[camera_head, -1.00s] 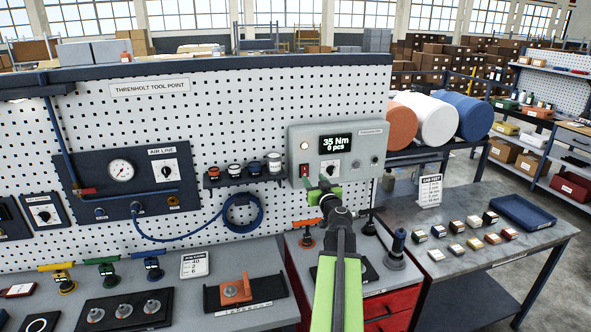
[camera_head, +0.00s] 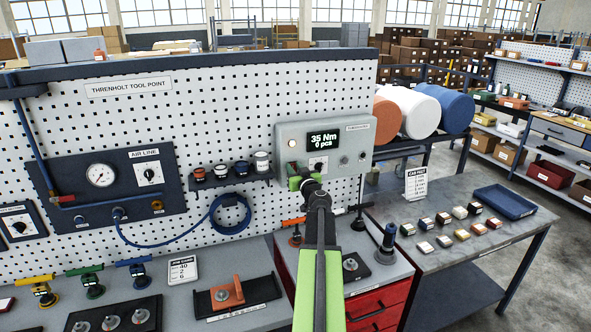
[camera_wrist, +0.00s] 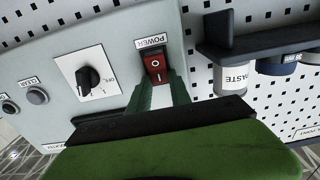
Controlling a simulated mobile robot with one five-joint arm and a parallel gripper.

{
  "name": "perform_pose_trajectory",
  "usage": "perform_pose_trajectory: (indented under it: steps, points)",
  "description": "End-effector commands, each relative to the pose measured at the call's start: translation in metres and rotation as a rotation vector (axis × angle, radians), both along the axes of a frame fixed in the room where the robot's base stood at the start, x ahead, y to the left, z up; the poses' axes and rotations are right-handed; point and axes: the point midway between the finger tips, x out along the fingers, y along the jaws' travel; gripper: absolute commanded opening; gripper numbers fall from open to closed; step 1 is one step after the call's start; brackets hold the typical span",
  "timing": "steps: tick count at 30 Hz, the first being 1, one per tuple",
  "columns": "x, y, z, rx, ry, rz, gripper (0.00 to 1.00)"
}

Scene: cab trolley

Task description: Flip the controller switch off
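The grey controller box (camera_head: 356,135) hangs on the pegboard, with its display (camera_head: 323,140) lit and reading "35 Nm 0 pcs". A round lamp (camera_head: 292,143) glows at its left side. In the wrist view, the red rocker switch (camera_wrist: 157,68) sits under a POWER label, marked O and I. My gripper (camera_head: 300,178) is at the box's lower left, in front of the switch area. In the wrist view, my gripper's (camera_wrist: 162,92) green fingers are a little apart, with their tips close to the switch; whether they touch it I cannot tell.
A black rotary knob (camera_wrist: 88,78) and a grey button (camera_wrist: 37,95) are on the same panel. A shelf of small jars (camera_head: 230,170) is left of the box. A blue coiled hose (camera_head: 231,212) hangs below it. A side table (camera_head: 455,260) stands at the right.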

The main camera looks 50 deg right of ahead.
Motion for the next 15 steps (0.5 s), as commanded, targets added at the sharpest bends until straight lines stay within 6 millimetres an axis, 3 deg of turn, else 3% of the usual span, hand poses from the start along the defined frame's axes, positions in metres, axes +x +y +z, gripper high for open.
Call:
perform_pose_trajectory:
  steps: [3, 15]
  points:
    - [0.000, 0.000, 0.000, 0.000, 0.000, 0.001, 0.00]
    - [-0.001, 0.001, -0.013, -0.044, -0.070, 0.003, 0.00]
